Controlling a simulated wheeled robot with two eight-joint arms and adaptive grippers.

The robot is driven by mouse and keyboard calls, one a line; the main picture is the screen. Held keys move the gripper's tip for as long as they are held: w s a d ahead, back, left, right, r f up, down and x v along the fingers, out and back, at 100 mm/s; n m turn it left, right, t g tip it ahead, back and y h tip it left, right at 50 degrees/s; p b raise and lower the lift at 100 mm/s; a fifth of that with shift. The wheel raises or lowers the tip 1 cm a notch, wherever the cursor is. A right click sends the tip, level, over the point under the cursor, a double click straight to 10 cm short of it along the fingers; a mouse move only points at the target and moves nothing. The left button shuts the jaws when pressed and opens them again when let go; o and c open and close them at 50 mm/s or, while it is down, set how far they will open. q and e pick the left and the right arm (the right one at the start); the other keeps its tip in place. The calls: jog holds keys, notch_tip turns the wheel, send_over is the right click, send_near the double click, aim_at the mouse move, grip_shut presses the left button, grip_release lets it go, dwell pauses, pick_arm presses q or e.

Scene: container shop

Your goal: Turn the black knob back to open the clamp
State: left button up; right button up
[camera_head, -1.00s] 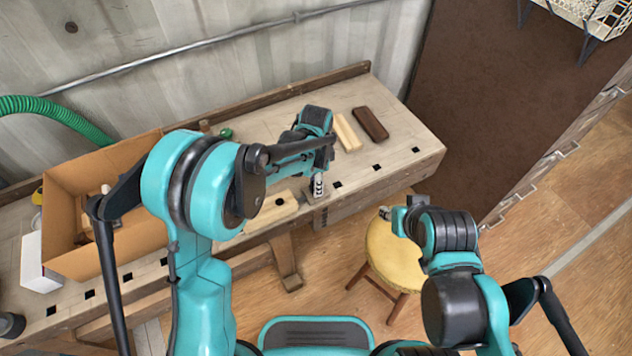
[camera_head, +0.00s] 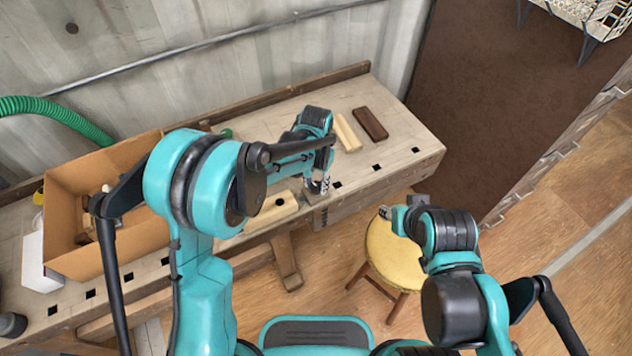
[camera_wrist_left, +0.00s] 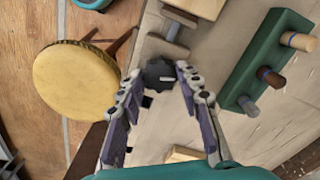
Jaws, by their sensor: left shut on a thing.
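The black knob (camera_wrist_left: 159,75) shows in the left wrist view, round and dark with a pale mark on its face. My left gripper (camera_wrist_left: 158,78) is shut on it, one finger on each side. A grey metal piece with a bar, seemingly part of the clamp (camera_wrist_left: 170,40), lies just beyond the knob at the bench edge. In the head view my left gripper (camera_head: 318,186) is at the front edge of the workbench (camera_head: 405,150); the knob is hidden there. My right gripper (camera_head: 385,212) is beside the stool, away from the bench; its jaw opening is unclear.
Light (camera_head: 347,133) and dark (camera_head: 370,124) wooden blocks lie behind the left gripper. Another pale block (camera_head: 272,213) is left of it. A cardboard box (camera_head: 75,262) stands at left. A yellow stool (camera_head: 392,255) stands in front.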

aim_at(315, 185)
pick_arm(q)
jog(key=n, duration=1.3)
jog(key=shift+n, duration=0.4)
dwell(0.4)
jog(key=o, duration=1.2)
jog(key=shift+c, duration=0.2)
jog(key=shift+r, duration=0.15)
notch_tip(315, 185, up, 12)
jog(key=shift+a, duration=0.1)
